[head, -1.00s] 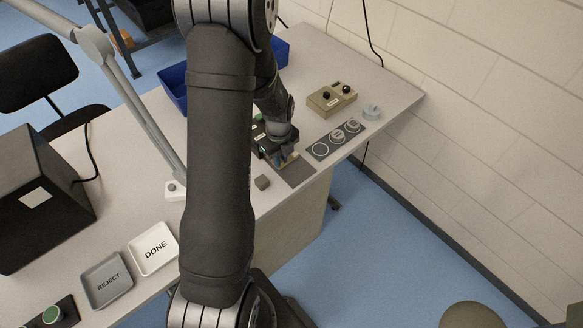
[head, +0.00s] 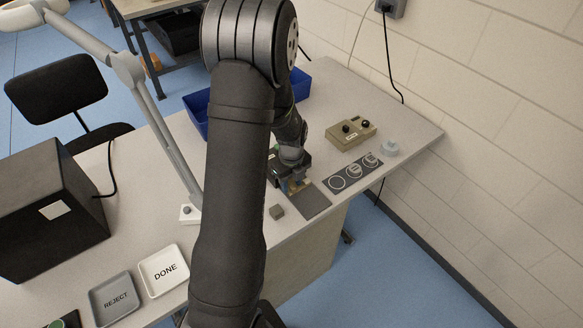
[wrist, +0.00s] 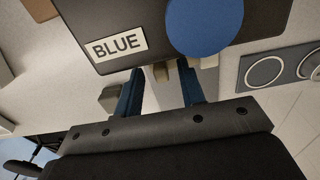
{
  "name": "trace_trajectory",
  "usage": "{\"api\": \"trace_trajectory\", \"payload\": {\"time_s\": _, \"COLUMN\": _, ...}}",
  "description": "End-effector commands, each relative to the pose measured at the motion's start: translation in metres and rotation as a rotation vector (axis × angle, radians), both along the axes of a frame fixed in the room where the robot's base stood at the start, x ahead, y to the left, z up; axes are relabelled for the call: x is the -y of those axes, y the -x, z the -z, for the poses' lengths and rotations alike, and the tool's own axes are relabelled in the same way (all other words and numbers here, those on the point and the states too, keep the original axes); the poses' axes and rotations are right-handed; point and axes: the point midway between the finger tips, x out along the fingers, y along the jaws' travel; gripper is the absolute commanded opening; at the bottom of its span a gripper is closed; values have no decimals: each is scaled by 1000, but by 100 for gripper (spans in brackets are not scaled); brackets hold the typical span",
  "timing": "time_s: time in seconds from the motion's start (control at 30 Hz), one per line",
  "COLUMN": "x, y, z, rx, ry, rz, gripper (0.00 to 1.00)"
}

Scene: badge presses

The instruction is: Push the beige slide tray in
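The dark press labelled BLUE (wrist: 118,45), with a blue disc (wrist: 205,22) on top, fills the upper part of the wrist view. A small beige piece (wrist: 161,73), which looks like part of the slide tray, shows below the press's near edge. How far the tray sticks out is hard to tell. My gripper (wrist: 162,74) has its two blue fingers apart, one on each side of this piece. I cannot tell whether they touch it.
A small grey block (head: 277,212) lies left of the mat. A grey strip with circles (head: 338,183) and a beige control box (head: 345,140) are to the right. A blue bin (head: 196,108) is behind. The DONE tray (head: 148,274) and REJECT tray (head: 105,311) sit front left.

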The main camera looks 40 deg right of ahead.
Motion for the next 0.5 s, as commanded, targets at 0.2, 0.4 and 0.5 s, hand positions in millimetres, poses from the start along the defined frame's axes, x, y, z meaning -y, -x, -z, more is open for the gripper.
{"api": "trace_trajectory", "payload": {"time_s": 0.2, "x": 1, "y": -1, "z": -35, "rx": 4, "ry": 4, "rz": 0, "gripper": 36}}
{"api": "trace_trajectory", "payload": {"time_s": 0.4, "x": 1, "y": -1, "z": -81, "rx": 5, "ry": 6, "rz": 0, "gripper": 36}}
{"api": "trace_trajectory", "payload": {"time_s": 0.5, "x": 1, "y": -1, "z": -105, "rx": 5, "ry": 5, "rz": 0, "gripper": 36}}
